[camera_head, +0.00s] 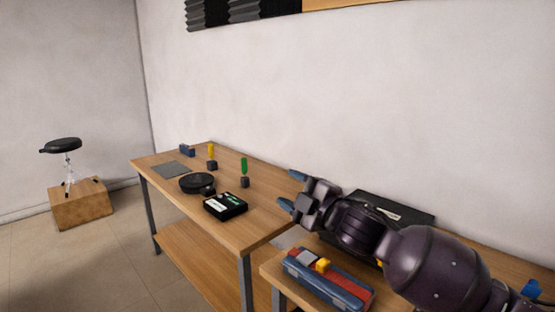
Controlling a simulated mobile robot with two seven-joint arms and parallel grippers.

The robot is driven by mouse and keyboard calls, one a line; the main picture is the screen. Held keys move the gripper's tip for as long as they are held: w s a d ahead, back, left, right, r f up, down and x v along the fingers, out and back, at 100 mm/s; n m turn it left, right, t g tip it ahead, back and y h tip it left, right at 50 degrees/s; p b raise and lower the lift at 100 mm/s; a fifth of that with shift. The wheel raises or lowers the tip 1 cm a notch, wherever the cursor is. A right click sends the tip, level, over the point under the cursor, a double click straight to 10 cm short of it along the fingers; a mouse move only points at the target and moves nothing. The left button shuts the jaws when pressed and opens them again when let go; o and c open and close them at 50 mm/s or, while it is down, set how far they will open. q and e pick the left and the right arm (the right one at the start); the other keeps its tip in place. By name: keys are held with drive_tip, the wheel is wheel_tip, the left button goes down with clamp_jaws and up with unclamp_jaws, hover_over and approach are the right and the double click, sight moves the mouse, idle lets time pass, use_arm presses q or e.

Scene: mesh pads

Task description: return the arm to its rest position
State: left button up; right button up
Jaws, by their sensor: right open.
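My right arm comes in from the lower right, dark and jointed. My right gripper (291,191) is open, with blue-tipped fingers pointing left, and nothing shows between them. It is in front of the right end of the farther wooden table (275,214) as seen here. The arm hides part of a black flat case (402,212) behind it. My left arm and left gripper are out of view.
The farther table bears a black box (226,206), a round black object (196,183), a grey mat (171,169) and small items with green and yellow tops. A blue and red toolbox (328,283) lies on the nearer table, below my arm.

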drive_tip(key=s+d+f+m+t+h, duration=0.1)
drive_tip(key=s+d+f+m+h, duration=0.3)
drive_tip(key=s+d+f+m, duration=0.55)
drive_tip(key=s+d+f+m+t+h, duration=0.15)
drive_tip(key=d+f+m+h, duration=0.35)
drive_tip(key=f, duration=1)
drive_tip(key=s+d+f+m+g+h, duration=0.2)
drive_tip(key=s+d+f, duration=0.3)
drive_tip(key=s+f, duration=0.3)
drive_tip(key=s+d+f+m+g+h, duration=0.2)
drive_tip(key=s+d+f+m+g, duration=0.1)
drive_tip(key=s+f, duration=0.6)
drive_tip(key=s+d+m, duration=0.1)
drive_tip(key=s+d, duration=0.1)
drive_tip(key=s, duration=0.2)
drive_tip(key=shift+s+f, duration=0.2)
drive_tip(key=shift+s, duration=0.2)
